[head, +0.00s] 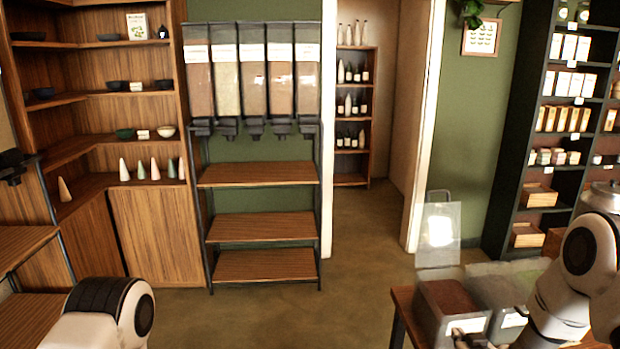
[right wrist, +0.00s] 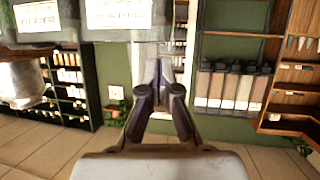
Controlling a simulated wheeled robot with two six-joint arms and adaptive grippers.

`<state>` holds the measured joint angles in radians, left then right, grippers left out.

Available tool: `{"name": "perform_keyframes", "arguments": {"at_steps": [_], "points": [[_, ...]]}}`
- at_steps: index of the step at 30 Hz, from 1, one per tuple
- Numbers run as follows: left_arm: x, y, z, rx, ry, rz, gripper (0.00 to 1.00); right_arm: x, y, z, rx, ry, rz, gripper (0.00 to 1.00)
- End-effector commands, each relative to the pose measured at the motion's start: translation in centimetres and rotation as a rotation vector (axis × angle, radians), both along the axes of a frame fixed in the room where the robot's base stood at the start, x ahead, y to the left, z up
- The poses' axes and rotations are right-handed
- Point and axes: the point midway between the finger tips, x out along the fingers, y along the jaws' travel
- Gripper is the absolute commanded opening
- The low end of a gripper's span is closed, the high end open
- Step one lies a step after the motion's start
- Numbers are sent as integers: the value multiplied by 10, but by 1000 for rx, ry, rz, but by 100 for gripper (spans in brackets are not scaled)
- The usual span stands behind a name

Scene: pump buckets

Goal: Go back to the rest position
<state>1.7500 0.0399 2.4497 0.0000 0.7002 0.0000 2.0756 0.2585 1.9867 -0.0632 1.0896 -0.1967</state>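My right gripper (right wrist: 160,72) shows in the right wrist view with its fingertips together and nothing seen between them. Labelled bin fronts (right wrist: 115,18) fill the top of the right wrist view, which is upside down. My left gripper is out of view; only a left arm link shows at bottom left.
The bins stand on a wooden table (head: 402,300). A dispenser rack (head: 258,174) stands at the back, with wooden shelving (head: 150,215) left of it and a dark shelf unit (head: 508,170) at right. The middle floor is clear.

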Motion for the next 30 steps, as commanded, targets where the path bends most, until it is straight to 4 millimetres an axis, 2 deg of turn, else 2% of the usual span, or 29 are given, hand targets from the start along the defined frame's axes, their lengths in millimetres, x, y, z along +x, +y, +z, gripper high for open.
{"name": "perform_keyframes", "arguments": {"at_steps": [1,5,7,9,11,12,15,18,20,22,30], "points": [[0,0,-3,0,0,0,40,-12,7,-22,-1,46,12,0],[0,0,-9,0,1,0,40,-56,28,-82,5,201,47,0],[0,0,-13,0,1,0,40,-93,42,-121,13,317,68,0],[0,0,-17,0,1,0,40,-141,56,-160,24,462,89,0],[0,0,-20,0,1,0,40,-188,67,-188,37,593,101,0],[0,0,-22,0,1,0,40,-221,74,-203,45,683,107,0],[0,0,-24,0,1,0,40,-299,84,-223,68,898,104,0],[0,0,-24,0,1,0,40,-356,89,-219,91,1061,77,0],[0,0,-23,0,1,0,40,-376,88,-215,110,1125,50,0],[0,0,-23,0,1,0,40,-387,88,-214,127,1167,23,0],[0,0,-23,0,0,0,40,-386,88,-214,137,1170,9,0]]}}
